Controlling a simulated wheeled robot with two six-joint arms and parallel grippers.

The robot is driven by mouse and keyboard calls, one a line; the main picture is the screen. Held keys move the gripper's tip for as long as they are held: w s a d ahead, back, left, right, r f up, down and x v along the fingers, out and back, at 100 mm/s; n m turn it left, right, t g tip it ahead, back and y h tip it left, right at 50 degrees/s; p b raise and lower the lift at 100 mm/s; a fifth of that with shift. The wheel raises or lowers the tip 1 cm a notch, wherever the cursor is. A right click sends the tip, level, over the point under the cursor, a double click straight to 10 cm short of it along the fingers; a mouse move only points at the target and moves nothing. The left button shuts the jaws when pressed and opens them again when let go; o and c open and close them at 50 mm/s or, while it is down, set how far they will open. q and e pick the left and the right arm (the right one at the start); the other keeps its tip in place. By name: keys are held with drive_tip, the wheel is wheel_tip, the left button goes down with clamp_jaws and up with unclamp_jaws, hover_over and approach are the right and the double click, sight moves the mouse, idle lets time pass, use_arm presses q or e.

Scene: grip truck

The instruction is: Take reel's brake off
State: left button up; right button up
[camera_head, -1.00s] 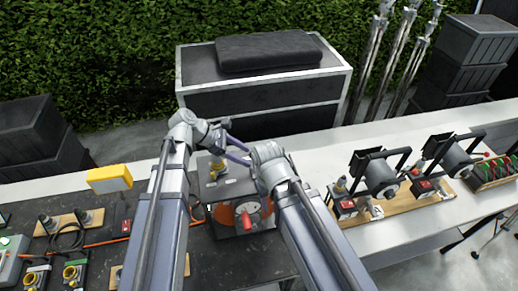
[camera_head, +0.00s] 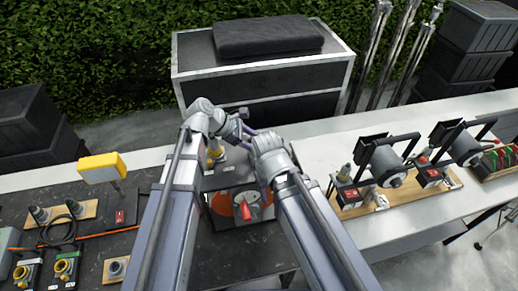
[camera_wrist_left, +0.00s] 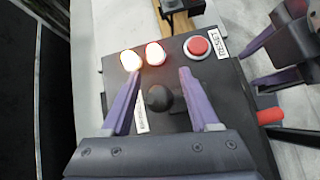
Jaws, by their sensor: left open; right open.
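The reel (camera_head: 222,203) with an orange drum and red crank handle (camera_head: 246,210) stands on the dark bench, partly hidden behind my arms. In the left wrist view its black top panel (camera_wrist_left: 215,80) carries a round black knob (camera_wrist_left: 159,98), two lit lamps (camera_wrist_left: 143,57) and a red button (camera_wrist_left: 198,46) labelled RESET. My left gripper (camera_wrist_left: 158,74) is open, its fingers on either side of the knob in that picture; contact cannot be told. My right gripper (camera_wrist_left: 252,66) is open at the panel's right side, above the red handle. I cannot make out which part is the brake.
A yellow lamp (camera_head: 102,167) and several sockets and boards lie left on the dark bench (camera_head: 170,272). Two machines with black handles (camera_head: 385,165) stand on the white table (camera_head: 315,150) at the right. A large case (camera_head: 265,80) stands behind.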

use_arm(q)
drive_tip(key=shift+w+d+f, duration=0.1)
drive_tip(key=shift+d+f, duration=0.15)
drive_tip(key=shift+c, duration=0.3)
clamp_jaws()
idle(1.0)
